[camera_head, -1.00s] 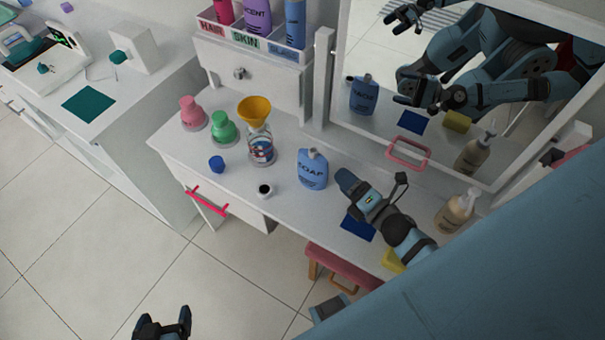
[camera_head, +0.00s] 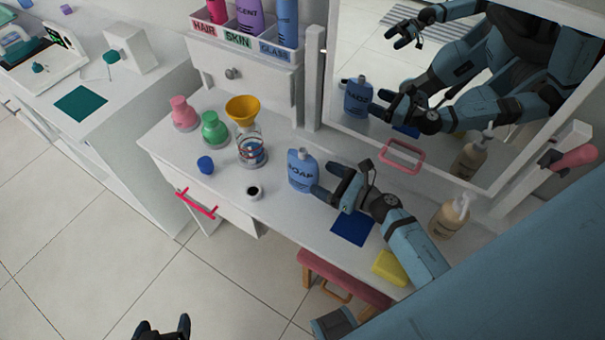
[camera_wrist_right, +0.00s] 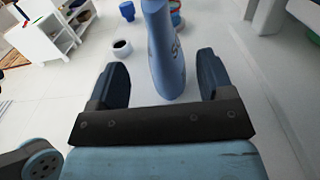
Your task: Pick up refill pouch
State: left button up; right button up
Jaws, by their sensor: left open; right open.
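The refill pouch is the blue bottle-shaped container marked SOAP (camera_head: 301,171), upright on the white vanity top; its blue side also fills the middle of the right wrist view (camera_wrist_right: 165,50). My right gripper (camera_head: 325,180) is open just to the right of it. In the right wrist view its two fingers (camera_wrist_right: 160,78) are spread, with the pouch standing between or just beyond them; contact cannot be told. My left gripper (camera_head: 163,328) is open and low at the bottom edge, away from the vanity.
A small dark-topped white cup (camera_head: 254,192), a blue cap (camera_head: 205,165) and a glass jar with a yellow funnel (camera_head: 251,150) stand left of the pouch. A mirror stands behind.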

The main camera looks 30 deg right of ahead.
aim_at(308, 169)
jog(key=p+x, duration=0.1)
jog(key=x, duration=0.4)
jog(key=shift+d+r, duration=0.1)
jog(key=shift+r, duration=0.05)
jog(key=shift+w, duration=0.25)
jog(key=c, duration=1.2)
notch_tip(308, 169, up, 9)
jog(key=shift+f+p, duration=0.1)
jog(key=shift+p, duration=0.9)
jog(key=shift+r, duration=0.6)
